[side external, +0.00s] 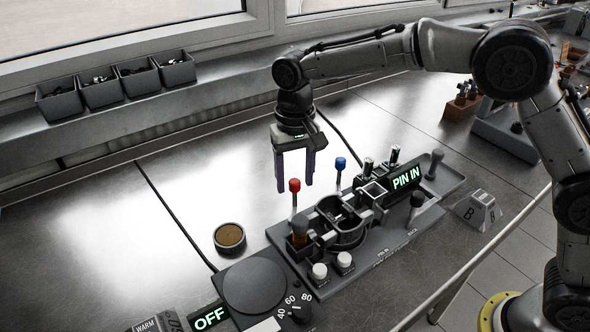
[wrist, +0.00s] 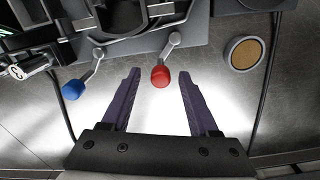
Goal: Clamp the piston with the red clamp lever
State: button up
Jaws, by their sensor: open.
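The red clamp lever (side external: 294,186) stands nearly upright on the left part of the dark fixture, its red ball on a thin pale rod. In the wrist view the red ball (wrist: 160,77) lies between the tips of my gripper (wrist: 159,73), apart from both fingers. My gripper (side external: 295,188) is open and points down at the lever in the side view. The round holder (side external: 342,236) in the middle of the fixture has metal parts inside; I cannot clearly make out the piston there.
A blue-knobbed lever (side external: 341,163) stands close to the right of the red one. A lit "PIN IN" sign (side external: 406,178) is on the fixture (side external: 385,250). A round brown-filled dish (side external: 229,237) and a hotplate (side external: 254,285) marked OFF are at left. Parts bins (side external: 100,92) line the ledge.

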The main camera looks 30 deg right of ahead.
notch_tip(320, 180, up, 14)
dwell(0.5)
jog(key=shift+f, duration=0.1)
jog(key=s+d+r+m+t, duration=0.1)
jog(key=s+d+r, duration=0.3)
jog(key=d+r, duration=0.3)
jog(key=s+d+r+t, duration=0.25)
jog(key=s+d, duration=0.45)
jog(key=s, duration=0.4)
jog(key=s+d+f+n+t, duration=0.1)
jog(key=s+d+f, duration=0.1)
jog(key=s+f, duration=0.5)
jog(key=s+d+f+n+t, duration=0.1)
jog(key=s+d+f+n, duration=0.1)
jog(key=s+f, duration=0.5)
jog(key=shift+s+d+f+n, duration=0.3)
jog(key=shift+d+f, duration=0.15)
jog(key=shift+f, duration=0.15)
